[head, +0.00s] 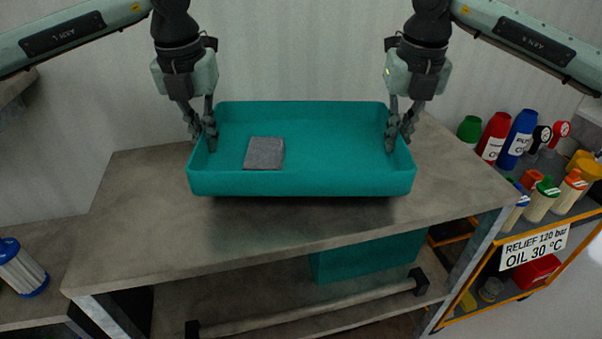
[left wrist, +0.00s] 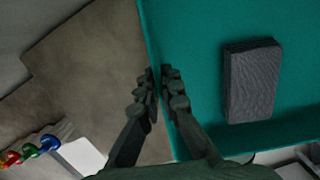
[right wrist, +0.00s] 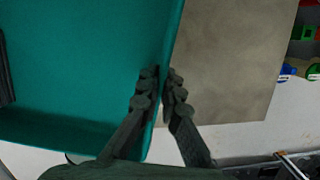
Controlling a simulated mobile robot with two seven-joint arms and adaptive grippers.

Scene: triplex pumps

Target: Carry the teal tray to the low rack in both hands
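The teal tray (head: 300,184) is level above the grey bench top, with a dark shadow under its front edge; it seems slightly raised. A dark grey block (head: 264,153) lies flat inside it, left of the middle. My left gripper (head: 203,137) is shut on the tray's left wall, one finger on each side, as the left wrist view (left wrist: 160,90) shows. My right gripper (head: 399,135) is shut on the right wall in the same way, also seen in the right wrist view (right wrist: 160,88). I cannot tell which thing is the low rack.
The bench top (head: 140,230) is bare around the tray. Below it, a teal box (head: 370,256) stands on a lower shelf behind a bar (head: 310,311). An orange cart (head: 535,262) with several bottles is at the right. A filter cartridge (head: 20,268) stands at the left.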

